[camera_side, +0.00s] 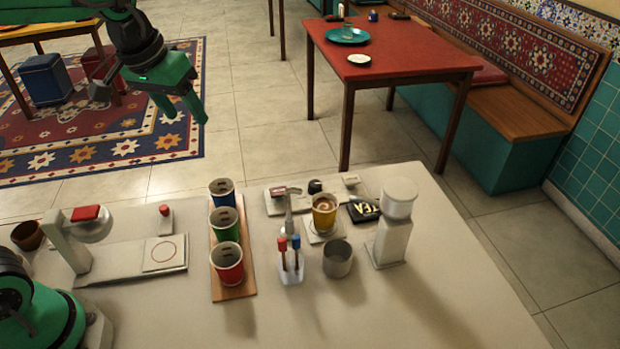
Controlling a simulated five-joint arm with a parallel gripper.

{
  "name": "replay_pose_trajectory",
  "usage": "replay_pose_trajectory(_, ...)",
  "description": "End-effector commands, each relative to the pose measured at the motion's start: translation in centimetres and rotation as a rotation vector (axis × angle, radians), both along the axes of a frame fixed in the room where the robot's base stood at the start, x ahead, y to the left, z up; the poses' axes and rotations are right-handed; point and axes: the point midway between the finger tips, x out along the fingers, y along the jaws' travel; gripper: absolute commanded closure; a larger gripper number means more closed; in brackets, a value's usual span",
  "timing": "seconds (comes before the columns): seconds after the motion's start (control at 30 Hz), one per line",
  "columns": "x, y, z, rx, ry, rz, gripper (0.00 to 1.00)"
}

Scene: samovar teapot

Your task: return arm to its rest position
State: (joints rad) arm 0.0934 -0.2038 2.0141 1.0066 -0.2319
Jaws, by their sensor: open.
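My gripper (186,112), green with dark parts, is raised at the upper left. In the picture it lies over the patterned rug and floor beyond the counter, above and left of the cups. It is open, and nothing shows between its fingers. My arm comes in from the top left edge, and part of my green base shows at the lower left. The gripper touches nothing on the counter.
The pale counter (400,310) holds a wooden rack (236,291) with blue, green and red cups, a white machine (80,245), an amber glass (324,215) under a tap, a metal cup (337,260) and a white dispenser (392,240). The counter's front right is bare.

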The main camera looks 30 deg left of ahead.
Motion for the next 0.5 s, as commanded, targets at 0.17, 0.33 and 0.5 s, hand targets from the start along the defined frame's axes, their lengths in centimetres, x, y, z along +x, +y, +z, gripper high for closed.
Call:
replay_pose_trajectory(0.17,-3.8,1.1,0.0,0.016,-0.046,-0.029,0.46)
replay_pose_trajectory(0.33,-7.1,2.0,-0.6,0.034,-0.087,-0.057,0.46)
replay_pose_trajectory(0.5,-10.1,2.7,-1.7,0.054,-0.126,-0.084,0.46)
